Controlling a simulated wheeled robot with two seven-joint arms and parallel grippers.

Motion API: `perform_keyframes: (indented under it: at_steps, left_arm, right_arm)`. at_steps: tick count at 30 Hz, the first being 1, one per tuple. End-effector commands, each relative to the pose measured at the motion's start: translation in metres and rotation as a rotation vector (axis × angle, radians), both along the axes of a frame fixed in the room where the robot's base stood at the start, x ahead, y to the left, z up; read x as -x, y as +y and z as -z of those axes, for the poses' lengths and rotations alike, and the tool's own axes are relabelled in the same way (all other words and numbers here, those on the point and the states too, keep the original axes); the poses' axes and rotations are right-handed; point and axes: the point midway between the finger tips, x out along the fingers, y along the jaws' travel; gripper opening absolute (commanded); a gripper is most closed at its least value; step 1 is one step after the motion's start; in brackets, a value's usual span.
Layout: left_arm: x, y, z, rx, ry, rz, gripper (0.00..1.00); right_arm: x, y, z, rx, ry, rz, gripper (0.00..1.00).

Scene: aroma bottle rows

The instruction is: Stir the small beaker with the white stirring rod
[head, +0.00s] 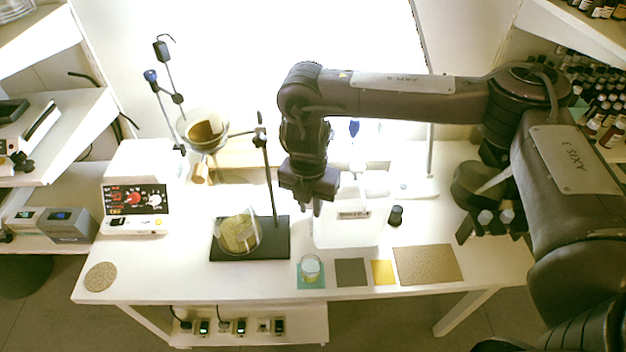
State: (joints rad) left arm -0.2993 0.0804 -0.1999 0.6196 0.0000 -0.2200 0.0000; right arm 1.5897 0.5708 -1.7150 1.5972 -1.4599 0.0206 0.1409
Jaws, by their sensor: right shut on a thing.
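The small beaker (310,268) stands upright on a teal square mat near the front edge of the white table, with pale contents. My right gripper (316,206) points down above and behind it, in front of a white box-like container. Its jaws are shut on a thin thing, taken to be the white stirring rod. The rod is hard to make out against the pale background, and I cannot tell where its lower end is. The gripper is apart from the beaker. My left gripper is not in view.
A large flask (238,232) stands on a black stand base left of the small beaker. The white container (346,228) is close to the gripper. Flat grey, yellow and brown mats (428,265) lie to the right. A control box (136,200) stands at left.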

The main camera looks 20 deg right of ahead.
Motion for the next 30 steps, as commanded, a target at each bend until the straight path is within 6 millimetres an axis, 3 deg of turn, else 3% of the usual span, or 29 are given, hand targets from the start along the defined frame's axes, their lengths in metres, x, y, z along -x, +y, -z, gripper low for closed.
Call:
perform_keyframes:
  at_steps: [6, 12, 18, 30]
  left_arm:
    - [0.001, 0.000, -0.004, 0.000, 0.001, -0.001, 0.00]
    - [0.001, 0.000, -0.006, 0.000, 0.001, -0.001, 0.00]
    - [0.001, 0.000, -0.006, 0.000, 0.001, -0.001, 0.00]
    - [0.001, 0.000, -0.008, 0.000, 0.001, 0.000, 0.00]
  right_arm:
    - [0.015, 0.007, 0.027, -0.019, 0.000, -0.449, 0.01]
    - [0.023, 0.009, 0.041, -0.023, -0.007, -0.712, 0.01]
    - [0.025, 0.010, 0.045, -0.024, -0.012, -0.800, 0.01]
    - [0.025, 0.010, 0.044, -0.022, -0.012, -0.800, 0.01]
